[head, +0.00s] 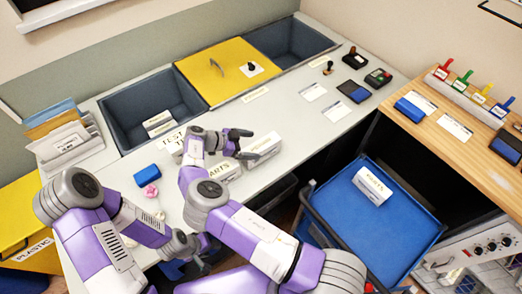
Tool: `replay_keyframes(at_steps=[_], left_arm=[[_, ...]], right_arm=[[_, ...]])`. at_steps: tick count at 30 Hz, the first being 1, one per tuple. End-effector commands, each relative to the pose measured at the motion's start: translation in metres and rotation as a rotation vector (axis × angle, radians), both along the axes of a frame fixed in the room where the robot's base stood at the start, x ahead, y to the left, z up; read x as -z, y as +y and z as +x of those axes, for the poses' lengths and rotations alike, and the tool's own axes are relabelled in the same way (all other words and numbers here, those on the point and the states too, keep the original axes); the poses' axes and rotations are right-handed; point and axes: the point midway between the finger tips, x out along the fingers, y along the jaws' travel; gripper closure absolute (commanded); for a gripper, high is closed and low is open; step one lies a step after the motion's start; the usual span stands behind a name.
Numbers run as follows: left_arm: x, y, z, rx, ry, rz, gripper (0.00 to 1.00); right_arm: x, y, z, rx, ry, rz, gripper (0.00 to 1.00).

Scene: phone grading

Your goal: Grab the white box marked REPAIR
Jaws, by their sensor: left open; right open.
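Several white boxes are in the head view, and I cannot read REPAIR for certain on any. One white box (262,148) lies on the grey table just right of my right gripper (249,145), its lettering too small to read. A box whose label ends in "ARTS" (224,171) lies below that gripper, and a box marked "TEST" (172,139) lies left of it, partly hidden by my arm. Another lettered white box (373,187) sits on the blue cart. My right gripper is open over the boxes. My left gripper (203,246) is low at the table's front, partly hidden by my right arm.
Dark bins (130,107) and a yellow lid (215,88) line the table's back; white boxes (158,121) sit in the left bin. A blue block (147,172) and pink lump (151,191) lie left. A blue cart (404,232) stands right, beside a wooden counter (470,150).

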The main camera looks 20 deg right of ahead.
Motion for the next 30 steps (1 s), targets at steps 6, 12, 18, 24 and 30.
replay_keyframes(at_steps=[6,12,18,24,30], left_arm=[[-0.002,0.0,0.0,0.0,0.0,0.0,0.57],[-0.002,0.0,0.0,0.0,0.0,0.0,0.57],[-0.002,0.0,0.0,0.0,0.0,0.0,0.57],[-0.002,0.0,0.0,0.0,0.0,0.0,0.57],[-0.002,0.0,0.0,0.0,0.0,0.0,0.57]], right_arm=[[0.013,-0.023,-0.001,0.002,0.001,-0.001,0.02],[0.014,-0.025,-0.001,0.0,0.001,0.0,0.02],[0.014,-0.024,-0.001,0.0,0.001,0.0,0.24],[0.015,-0.024,-0.001,0.0,0.001,0.001,0.54],[0.015,-0.024,-0.001,0.0,0.001,0.002,0.85]])
